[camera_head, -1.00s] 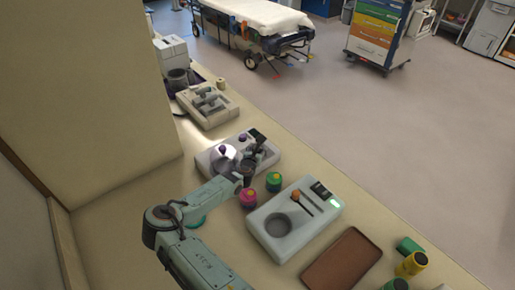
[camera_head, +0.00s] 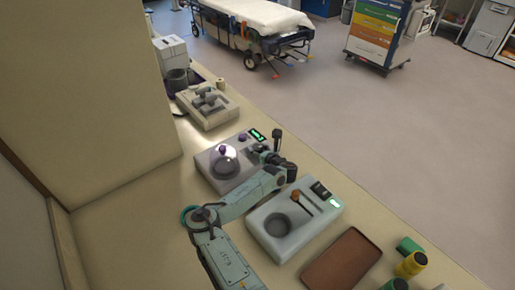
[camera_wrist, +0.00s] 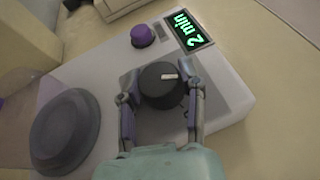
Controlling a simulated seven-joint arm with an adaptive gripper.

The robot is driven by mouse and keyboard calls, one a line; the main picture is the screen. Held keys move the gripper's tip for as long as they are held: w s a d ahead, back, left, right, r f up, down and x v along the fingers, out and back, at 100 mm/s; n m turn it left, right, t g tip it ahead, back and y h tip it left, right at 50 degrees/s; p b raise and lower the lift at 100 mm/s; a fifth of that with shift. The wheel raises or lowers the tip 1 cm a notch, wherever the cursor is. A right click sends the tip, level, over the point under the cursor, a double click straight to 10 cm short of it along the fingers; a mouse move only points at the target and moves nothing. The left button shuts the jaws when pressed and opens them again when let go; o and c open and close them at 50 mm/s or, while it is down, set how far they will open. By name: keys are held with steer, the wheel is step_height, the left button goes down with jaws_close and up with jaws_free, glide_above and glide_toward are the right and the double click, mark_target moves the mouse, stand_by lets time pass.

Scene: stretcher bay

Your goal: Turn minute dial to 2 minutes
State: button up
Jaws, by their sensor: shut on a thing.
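The pale device (camera_head: 207,167) stands on the counter, with a dark round plate, a purple knob (camera_wrist: 143,36) and a small display (camera_wrist: 189,30). The display glows green and reads "2 min" in the wrist view. The minute dial (camera_wrist: 160,92) is a black round knob with a white mark on top. My gripper (camera_wrist: 161,86) is shut on the dial, one finger on each side of it. In the head view my gripper (camera_head: 258,155) is over the right part of the device and hides the dial.
A second pale device (camera_head: 258,222) with a round dark plate stands close in front, beside my arm. A brown tray (camera_head: 342,262) and a yellow jar (camera_head: 411,264) lie further toward the front. Another device (camera_head: 208,108) stands behind on the counter.

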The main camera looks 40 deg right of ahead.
stand_by(0.5)
steer(key=o, duration=1.2)
steer(key=shift+w, duration=0.1)
steer(key=v, duration=1.2)
steer(key=shift+d, duration=0.15)
steer(key=shift+r, duration=0.1)
